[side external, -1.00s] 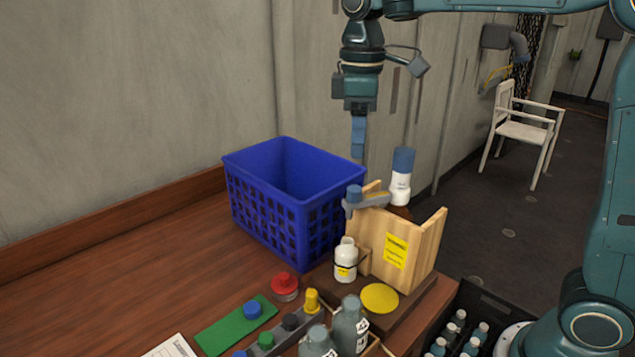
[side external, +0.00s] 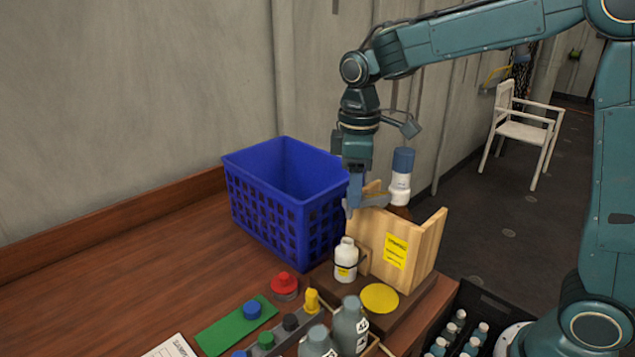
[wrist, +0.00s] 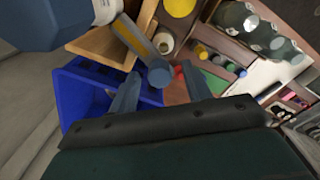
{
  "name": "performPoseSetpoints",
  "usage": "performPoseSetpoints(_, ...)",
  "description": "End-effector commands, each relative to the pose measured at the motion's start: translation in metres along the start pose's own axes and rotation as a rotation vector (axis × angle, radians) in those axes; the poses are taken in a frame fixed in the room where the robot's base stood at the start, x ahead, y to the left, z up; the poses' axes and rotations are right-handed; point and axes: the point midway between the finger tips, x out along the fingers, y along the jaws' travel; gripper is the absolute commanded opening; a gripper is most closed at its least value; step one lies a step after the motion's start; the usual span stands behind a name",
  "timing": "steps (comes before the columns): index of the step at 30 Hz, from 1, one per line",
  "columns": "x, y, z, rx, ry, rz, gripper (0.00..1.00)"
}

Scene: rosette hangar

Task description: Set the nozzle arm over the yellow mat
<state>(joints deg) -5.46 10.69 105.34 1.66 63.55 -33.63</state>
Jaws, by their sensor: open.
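The nozzle arm (side external: 375,201) is a grey bar reaching left from below the white-and-blue dispenser (side external: 400,182), above the wooden stand. Its blue end knob (wrist: 159,76) shows in the wrist view, and the bar (wrist: 139,40) runs up and left from it. My gripper (side external: 353,205) is open and points down at this end; in the side view its finger hides the knob. In the wrist view the two fingertips of my gripper (wrist: 160,72) lie on either side of the knob, with gaps. The yellow mat (side external: 380,298) is a round disc on the stand's base, clear of the nozzle arm's end.
A blue crate (side external: 290,185) stands close on the left. A white bottle (side external: 346,260) stands below the nozzle arm's end, beside the wooden panel (side external: 425,245). Grey bottles (side external: 349,325), a red knob (side external: 284,284) and a green plate (side external: 236,325) are in front.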

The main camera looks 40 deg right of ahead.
Motion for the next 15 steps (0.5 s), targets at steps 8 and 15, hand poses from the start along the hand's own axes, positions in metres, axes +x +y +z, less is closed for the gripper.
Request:
performPoseSetpoints(8,-0.0003,0.0,-0.0001,0.0,0.0,0.0,0.15)
performPoseSetpoints(15,-0.0006,0.0,-0.0002,-0.001,0.001,0.001,0.0)
